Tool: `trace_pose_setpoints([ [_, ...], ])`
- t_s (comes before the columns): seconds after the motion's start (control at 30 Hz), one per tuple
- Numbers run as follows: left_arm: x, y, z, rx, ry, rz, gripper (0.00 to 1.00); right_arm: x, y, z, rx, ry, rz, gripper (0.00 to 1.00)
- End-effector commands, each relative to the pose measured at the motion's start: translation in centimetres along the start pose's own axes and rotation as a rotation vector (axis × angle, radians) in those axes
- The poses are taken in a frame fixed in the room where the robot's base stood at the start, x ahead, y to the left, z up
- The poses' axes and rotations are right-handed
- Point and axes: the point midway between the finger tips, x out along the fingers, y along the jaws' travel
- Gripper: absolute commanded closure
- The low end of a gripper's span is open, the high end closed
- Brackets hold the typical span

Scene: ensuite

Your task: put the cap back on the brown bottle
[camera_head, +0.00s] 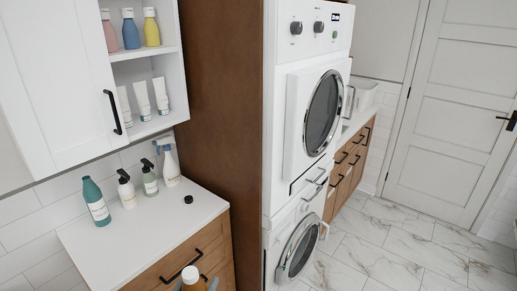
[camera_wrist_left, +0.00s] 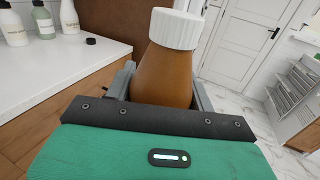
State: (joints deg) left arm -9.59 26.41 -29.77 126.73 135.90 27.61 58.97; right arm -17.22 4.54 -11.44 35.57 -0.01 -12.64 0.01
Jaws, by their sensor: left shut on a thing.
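The brown bottle (camera_wrist_left: 165,75) is between the fingers of my left gripper (camera_wrist_left: 163,92), which is shut on it. A white ribbed cap (camera_wrist_left: 176,29) sits on the bottle's top. In the head view the bottle (camera_head: 192,285) and its white cap (camera_head: 190,274) show at the bottom edge, in front of the counter drawers; most of the gripper is cut off there. The bottle's lower part is hidden by the gripper. A small black round cap-like piece (camera_head: 188,199) lies alone on the white counter; it also shows in the left wrist view (camera_wrist_left: 91,41). My right gripper is not in view.
The white counter (camera_head: 150,232) has a clear front area. A teal bottle (camera_head: 96,203) and several pump or spray bottles stand along its back. An open shelf above holds bottles and tubes. A tall brown panel and stacked white machines (camera_head: 305,130) stand to the right.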

Motion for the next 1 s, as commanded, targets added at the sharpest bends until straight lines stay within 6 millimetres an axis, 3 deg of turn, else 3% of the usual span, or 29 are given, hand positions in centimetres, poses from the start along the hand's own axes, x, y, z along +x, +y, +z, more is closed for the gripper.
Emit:
trace_pose_setpoints([
  [0.2,-3.1,3.5,-0.6,-0.004,0.001,0.164,1.0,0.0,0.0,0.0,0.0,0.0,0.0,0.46],
  [0.4,-5.0,5.6,-0.8,-0.003,-0.001,0.252,1.0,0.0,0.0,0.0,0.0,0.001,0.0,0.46],
  [1.0,-5.4,6.1,-0.8,-0.001,-0.003,0.274,1.0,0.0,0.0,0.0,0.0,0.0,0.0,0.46],
])
